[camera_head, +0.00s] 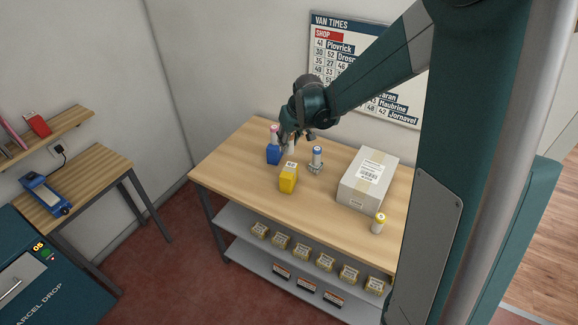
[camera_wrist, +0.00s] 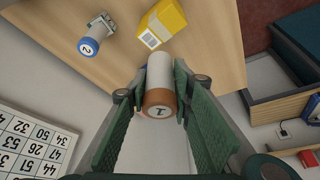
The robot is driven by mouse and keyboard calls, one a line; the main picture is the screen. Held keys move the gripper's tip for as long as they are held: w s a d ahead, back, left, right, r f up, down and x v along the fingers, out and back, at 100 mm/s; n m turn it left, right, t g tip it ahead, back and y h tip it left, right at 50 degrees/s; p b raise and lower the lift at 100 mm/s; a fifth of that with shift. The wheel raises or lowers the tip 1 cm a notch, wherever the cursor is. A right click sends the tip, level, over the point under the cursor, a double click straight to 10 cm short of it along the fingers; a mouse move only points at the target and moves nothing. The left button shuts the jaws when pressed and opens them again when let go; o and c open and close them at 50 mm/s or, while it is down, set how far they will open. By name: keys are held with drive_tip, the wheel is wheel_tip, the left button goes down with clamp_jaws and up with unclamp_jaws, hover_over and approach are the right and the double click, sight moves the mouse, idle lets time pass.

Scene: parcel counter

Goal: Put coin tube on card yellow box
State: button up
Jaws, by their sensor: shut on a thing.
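My gripper (camera_head: 291,143) is over the back left of the counter. In the wrist view my gripper (camera_wrist: 161,98) is shut on a white coin tube (camera_wrist: 159,72) with an orange-brown, marked end cap. In the head view the tube (camera_head: 291,149) shows only in part, just behind the card yellow box; I cannot tell whether it touches the counter.
A blue box (camera_head: 273,155) with a pink-capped tube (camera_head: 274,134) at its top stands left of my gripper. A blue-capped tube (camera_head: 317,155) stands at a small grey holder, right of it. A large parcel (camera_head: 358,195) and a yellow-capped tube (camera_head: 378,224) are further right.

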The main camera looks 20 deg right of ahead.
sight(289, 153)
drive_tip(key=shift+f, duration=2.65)
drive_tip(key=shift+f, duration=0.15)
drive_tip(key=shift+f, duration=1.95)
drive_tip(key=shift+f, duration=0.2)
drive_tip(key=o, duration=0.9)
drive_tip(key=shift+o, duration=0.2)
drive_tip(key=shift+r, duration=0.3)
drive_tip(key=v, duration=1.1)
drive_tip(key=shift+s+r, duration=0.25)
drive_tip(key=shift+r, duration=0.1)
drive_tip(key=shift+s, duration=0.1)
